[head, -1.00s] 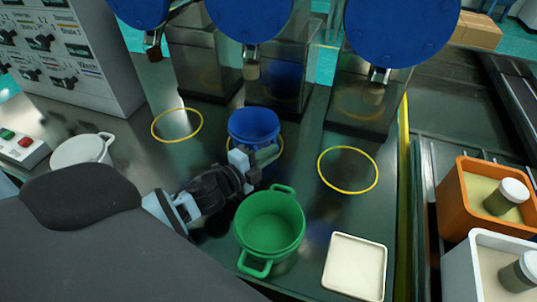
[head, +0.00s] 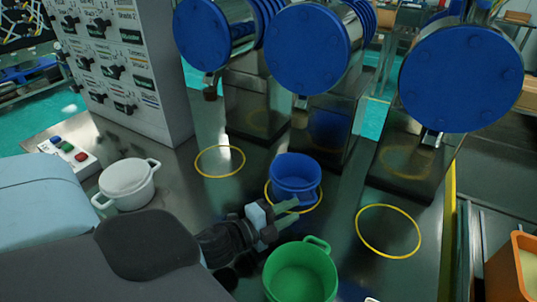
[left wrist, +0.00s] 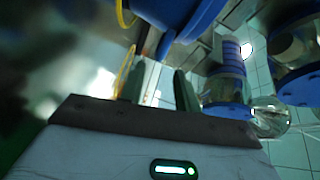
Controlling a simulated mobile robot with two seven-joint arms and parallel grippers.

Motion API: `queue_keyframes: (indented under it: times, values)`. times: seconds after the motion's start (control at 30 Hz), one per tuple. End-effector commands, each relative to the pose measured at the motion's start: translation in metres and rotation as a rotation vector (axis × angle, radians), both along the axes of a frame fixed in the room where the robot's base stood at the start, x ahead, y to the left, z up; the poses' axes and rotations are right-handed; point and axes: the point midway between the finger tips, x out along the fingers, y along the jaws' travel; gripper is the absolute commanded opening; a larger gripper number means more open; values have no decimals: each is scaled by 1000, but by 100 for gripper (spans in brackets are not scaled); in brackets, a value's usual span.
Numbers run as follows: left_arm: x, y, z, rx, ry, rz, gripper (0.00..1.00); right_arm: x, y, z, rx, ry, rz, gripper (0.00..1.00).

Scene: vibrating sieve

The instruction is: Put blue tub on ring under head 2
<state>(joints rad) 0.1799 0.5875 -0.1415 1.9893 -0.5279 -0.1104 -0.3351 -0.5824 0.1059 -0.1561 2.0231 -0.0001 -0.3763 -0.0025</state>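The blue tub (head: 295,174) stands upright on the table, within the middle yellow ring (head: 320,199), whose outline is partly hidden by the tub. The ring lies in front of the middle blue-faced sieve head (head: 308,48). My left gripper (head: 286,213) is just in front of the tub, low over the table, with its fingers apart and nothing between them. In the left wrist view, the two fingers (left wrist: 160,88) are spread and the blue tub (left wrist: 168,12) shows beyond them at the top. My right gripper is not in view.
A green tub (head: 302,272) stands close in front of my left gripper. A white tub (head: 126,184) stands at left beside a button box (head: 70,151). The left ring (head: 220,174) and right ring (head: 388,252) are empty. An orange bin (head: 510,268) is at right.

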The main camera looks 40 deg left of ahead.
Motion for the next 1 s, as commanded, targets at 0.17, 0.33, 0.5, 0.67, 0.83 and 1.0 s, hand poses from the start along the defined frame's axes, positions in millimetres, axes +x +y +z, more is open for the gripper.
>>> queue_keyframes:
  times: [0.17, 0.33, 0.5, 0.67, 0.83, 1.0]
  values:
    - [-28, 7, -1, 0, 4, 1, 32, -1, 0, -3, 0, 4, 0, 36]
    - [-48, 12, 1, 0, 3, 2, 32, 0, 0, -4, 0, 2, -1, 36]
    - [-59, 15, 3, 0, 1, 0, 32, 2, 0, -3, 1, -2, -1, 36]
    - [-63, 16, 4, 1, 0, 1, 32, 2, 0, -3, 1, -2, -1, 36]
    - [-62, 16, 4, 1, 0, 1, 32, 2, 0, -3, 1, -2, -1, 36]
    - [-63, 16, 4, -6, 3, 3, 32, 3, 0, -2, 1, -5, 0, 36]
